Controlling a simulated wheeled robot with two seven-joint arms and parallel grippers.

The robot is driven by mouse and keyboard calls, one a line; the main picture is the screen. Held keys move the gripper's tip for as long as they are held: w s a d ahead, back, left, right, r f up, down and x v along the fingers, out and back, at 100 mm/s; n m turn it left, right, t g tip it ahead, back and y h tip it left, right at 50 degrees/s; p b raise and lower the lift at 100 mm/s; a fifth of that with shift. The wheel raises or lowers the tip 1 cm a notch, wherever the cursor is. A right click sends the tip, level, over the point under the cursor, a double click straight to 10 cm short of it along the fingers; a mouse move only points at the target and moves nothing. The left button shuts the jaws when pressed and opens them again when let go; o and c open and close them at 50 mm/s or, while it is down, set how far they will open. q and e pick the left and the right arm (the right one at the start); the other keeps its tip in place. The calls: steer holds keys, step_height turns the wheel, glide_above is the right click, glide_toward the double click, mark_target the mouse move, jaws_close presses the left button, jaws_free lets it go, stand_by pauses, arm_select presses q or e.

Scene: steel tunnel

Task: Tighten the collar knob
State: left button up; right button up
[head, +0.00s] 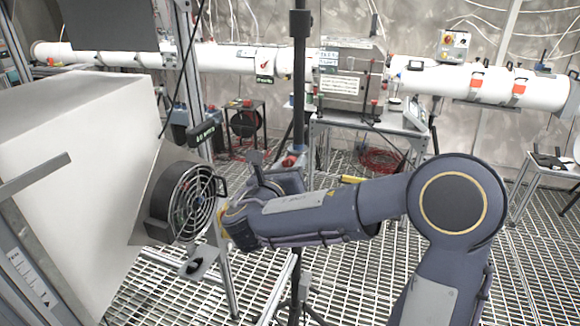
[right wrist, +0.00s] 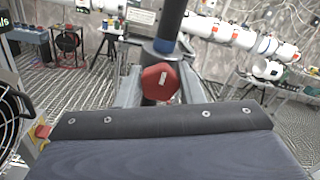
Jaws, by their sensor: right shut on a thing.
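A red collar knob (right wrist: 160,82) with a small pale mark on its face sits in the middle of the right wrist view, on a dark upright pole (right wrist: 172,20). A blue band (right wrist: 163,46) rings the pole just above it. My right gripper (right wrist: 159,88) is shut on the knob, with one grey finger on each side of it. The gripper and wrist hide most of the knob there. My left gripper is not in view.
A round caged fan (head: 195,203) and a large white box (head: 80,170) stand left of my right wrist. A metal table (head: 365,125) with equipment stands behind the pole. A white pipe (head: 220,57) runs along the back wall. The grated floor is open at lower right.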

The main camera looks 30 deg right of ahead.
steer(key=m+b, duration=0.3)
steer(key=b, duration=0.1)
steer(key=m+b, duration=0.3)
steer(key=b, duration=0.1)
steer(key=shift+f+m+b, duration=0.2)
steer(key=shift+m+b, duration=0.1)
steer(key=shift+m, duration=0.1)
steer(key=shift+r+m+b, duration=0.2)
steer(key=shift+m+b, duration=1.1)
steer(key=shift+m, duration=0.1)
steer(key=o, duration=1)
steer(key=shift+s, duration=0.1)
steer(key=v, duration=0.7)
steer(key=shift+s+a+b, duration=0.25)
steer(key=shift+b, duration=0.15)
